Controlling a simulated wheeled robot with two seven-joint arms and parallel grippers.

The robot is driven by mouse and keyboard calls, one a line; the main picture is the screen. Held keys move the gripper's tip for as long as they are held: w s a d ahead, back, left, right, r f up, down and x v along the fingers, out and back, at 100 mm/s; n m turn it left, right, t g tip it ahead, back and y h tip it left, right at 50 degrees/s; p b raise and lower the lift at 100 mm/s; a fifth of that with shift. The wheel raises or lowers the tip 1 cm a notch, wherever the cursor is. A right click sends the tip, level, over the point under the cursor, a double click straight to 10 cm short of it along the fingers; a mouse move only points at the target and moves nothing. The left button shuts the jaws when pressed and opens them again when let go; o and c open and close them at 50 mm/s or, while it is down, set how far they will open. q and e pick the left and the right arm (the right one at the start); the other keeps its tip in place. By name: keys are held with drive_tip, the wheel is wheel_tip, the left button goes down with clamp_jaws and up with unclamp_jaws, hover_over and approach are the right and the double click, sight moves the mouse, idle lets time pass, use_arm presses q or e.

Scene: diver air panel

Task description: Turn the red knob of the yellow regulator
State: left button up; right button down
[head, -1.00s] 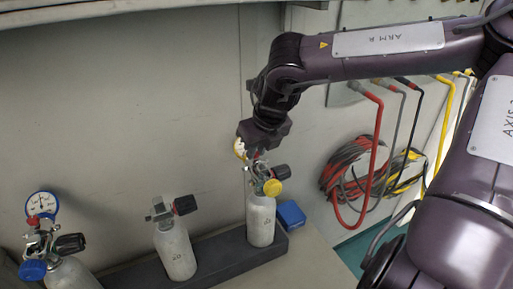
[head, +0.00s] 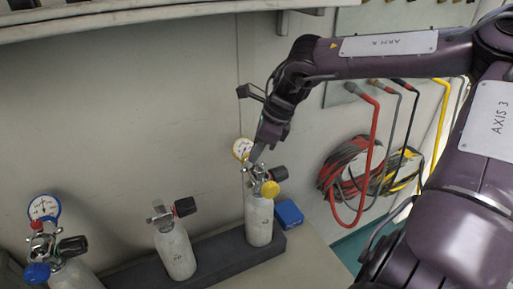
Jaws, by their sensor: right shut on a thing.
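The yellow regulator sits on top of the right-hand white cylinder (head: 259,222). Its yellow-rimmed gauge (head: 242,149) is at the upper left and its yellow round cap (head: 270,189) faces forward. My right gripper (head: 254,156) reaches down from above, just right of the gauge, with its fingertips at the top of the regulator. It is shut on the regulator's red knob, which the fingers hide. My left gripper is not in view.
A blue regulator (head: 37,272) with a gauge and its own red knob is on the left cylinder. The middle cylinder (head: 175,252) has only a valve. A blue box (head: 289,214) lies right of the rack (head: 215,267). Hoses (head: 350,170) hang on the right wall.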

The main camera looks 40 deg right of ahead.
drive_tip(key=shift+n, duration=0.6)
drive_tip(key=shift+w, duration=0.1)
drive_tip(key=c, duration=1.3)
unclamp_jaws()
drive_tip(key=shift+d+r, duration=0.1)
drive_tip(key=shift+d+r, duration=0.1)
drive_tip(key=shift+r, duration=0.25)
drive_tip(key=s+d+r+b, duration=0.2)
drive_tip(key=s+d, duration=0.7)
drive_tip(key=shift+s, duration=0.2)
